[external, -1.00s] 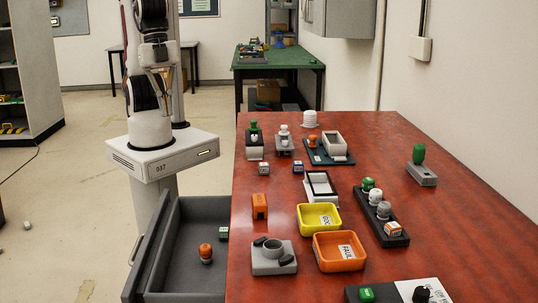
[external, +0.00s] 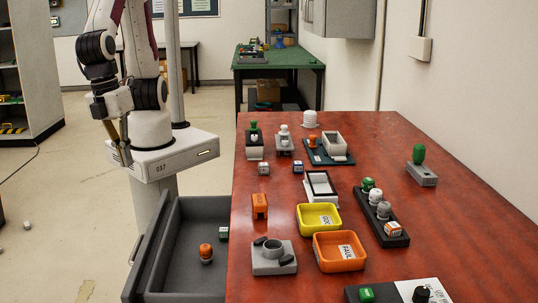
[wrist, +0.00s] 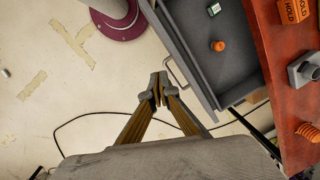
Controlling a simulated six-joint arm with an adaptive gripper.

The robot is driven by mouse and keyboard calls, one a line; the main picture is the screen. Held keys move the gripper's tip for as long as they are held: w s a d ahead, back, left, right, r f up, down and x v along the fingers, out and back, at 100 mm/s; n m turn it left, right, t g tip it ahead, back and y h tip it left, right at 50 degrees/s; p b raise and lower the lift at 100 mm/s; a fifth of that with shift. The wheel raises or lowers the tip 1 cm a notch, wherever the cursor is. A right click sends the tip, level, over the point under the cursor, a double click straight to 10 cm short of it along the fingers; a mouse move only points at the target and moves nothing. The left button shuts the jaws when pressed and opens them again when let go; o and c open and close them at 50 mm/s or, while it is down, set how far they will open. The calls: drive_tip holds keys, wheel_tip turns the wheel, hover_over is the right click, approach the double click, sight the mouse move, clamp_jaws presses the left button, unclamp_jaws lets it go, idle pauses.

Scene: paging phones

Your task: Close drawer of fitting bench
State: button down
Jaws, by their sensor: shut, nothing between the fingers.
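The fitting bench (external: 345,185) has a red-brown top. Its dark grey drawer (external: 180,245) stands open, pulled out to the left of the bench. Inside it lie an orange knob-like part (external: 206,252) and a small green-and-white block (external: 224,233). The drawer also shows in the wrist view (wrist: 207,65), with a bar handle on its outer front face (wrist: 178,72). My gripper (external: 126,157) is shut and empty, pointing down, above and beyond the drawer's far end. In the wrist view its fingertips (wrist: 158,85) are together, just left of the handle; I cannot tell whether they touch it.
The bench top holds a yellow tray (external: 318,216), an orange tray (external: 339,250), a grey fixture (external: 273,255) and several small parts. The floor left of the drawer is open. A dark cable (wrist: 80,118) lies on the floor.

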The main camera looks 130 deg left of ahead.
drive_tip(key=w+d+f+m, duration=0.1)
drive_tip(key=d+f+m, duration=0.3)
drive_tip(key=d+m, duration=0.2)
drive_tip(key=w+d+f+m+t+y, duration=0.1)
drive_tip(key=d+f+m, duration=0.3)
drive_tip(key=d+m, duration=0.3)
drive_tip(key=shift+w+d+f+m+t, duration=0.25)
drive_tip(key=shift+w+d+m+t, duration=0.1)
drive_tip(key=shift+d, duration=0.1)
drive_tip(key=shift+f, duration=0.15)
drive_tip(key=w+a+f, duration=0.2)
drive_tip(key=f, duration=0.3)
drive_tip(key=w+a+f, duration=0.2)
drive_tip(key=a+f, duration=0.1)
drive_tip(key=f, duration=0.2)
drive_tip(key=shift+w, duration=0.4)
idle(0.4)
